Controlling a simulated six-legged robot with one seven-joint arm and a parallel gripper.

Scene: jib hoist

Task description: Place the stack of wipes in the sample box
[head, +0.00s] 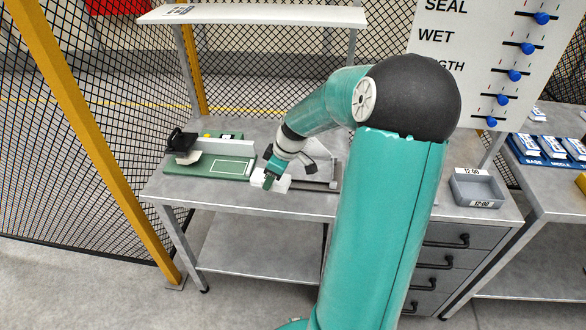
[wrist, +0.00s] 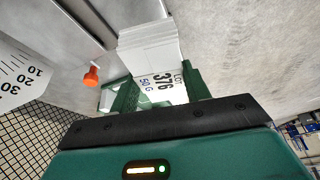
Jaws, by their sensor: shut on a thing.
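My gripper (head: 270,179) is shut on the stack of wipes (head: 284,185), a white block at the front edge of the grey workbench. In the wrist view the stack of wipes (wrist: 150,48) sits between the green fingers of my gripper (wrist: 160,92); its label reads "LOT 376" and "50 G". A shallow grey box (head: 477,189) with "12:00" labels, likely the sample box, stands on the bench at the right, well apart from my gripper. I cannot tell whether the stack touches the bench.
A green board (head: 208,166) with a black-handled device lies on the bench's left. A white shelf (head: 255,15) hangs above. A slider panel (head: 495,60) stands behind at the right. Blue trays (head: 545,152) sit on the right table. A yellow post (head: 95,130) and mesh fence close the left.

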